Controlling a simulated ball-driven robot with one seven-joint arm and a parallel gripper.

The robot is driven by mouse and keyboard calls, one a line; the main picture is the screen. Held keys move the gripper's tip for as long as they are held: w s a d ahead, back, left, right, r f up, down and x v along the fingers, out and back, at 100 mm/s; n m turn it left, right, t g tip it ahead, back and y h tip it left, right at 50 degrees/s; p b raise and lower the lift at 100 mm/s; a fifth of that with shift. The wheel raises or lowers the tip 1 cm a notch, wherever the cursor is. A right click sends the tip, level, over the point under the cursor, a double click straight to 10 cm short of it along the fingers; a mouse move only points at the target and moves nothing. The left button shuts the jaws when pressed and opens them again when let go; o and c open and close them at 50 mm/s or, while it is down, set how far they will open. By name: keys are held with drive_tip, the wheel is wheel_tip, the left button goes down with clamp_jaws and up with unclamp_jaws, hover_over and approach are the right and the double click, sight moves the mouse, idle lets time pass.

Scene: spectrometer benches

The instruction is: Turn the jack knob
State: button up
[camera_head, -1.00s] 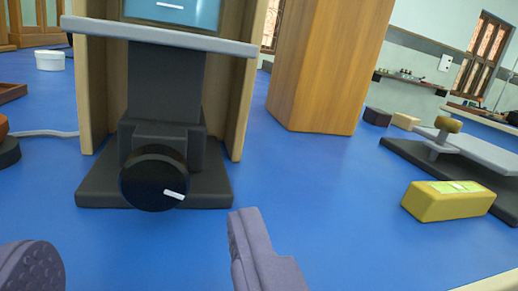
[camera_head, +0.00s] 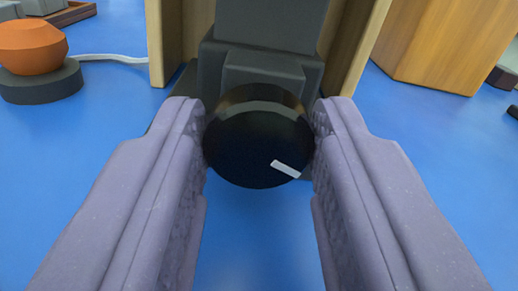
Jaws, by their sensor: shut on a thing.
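The jack knob (camera_head: 245,140) is a round black disc with a white mark on its lower right face. It sits on the front of the dark jack (camera_head: 265,65), whose upper part is cut off by the top of the picture. My gripper (camera_head: 259,135) has one purple finger on each side of the knob, and both fingertips meet its rim. The gripper is shut on the knob. The fingers hide parts of the jack's base.
An orange rounded thing (camera_head: 30,45) on a dark round base stands at the left, with a pale cable running to the right. Wooden panels (camera_head: 355,50) flank the jack. A wooden block (camera_head: 430,45) stands at the back right. Blue surface is clear in front.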

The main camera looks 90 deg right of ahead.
drive_tip(key=shift+m, duration=0.7)
drive_tip(key=o, duration=1)
drive_tip(key=shift+o, duration=0.2)
drive_tip(key=shift+a, duration=0.1)
drive_tip(key=s+a+p, duration=0.1)
drive_tip(key=a+p, duration=0.1)
drive_tip(key=a, duration=0.5)
drive_tip(key=shift+a, duration=0.3)
drive_tip(key=shift+w, duration=0.1)
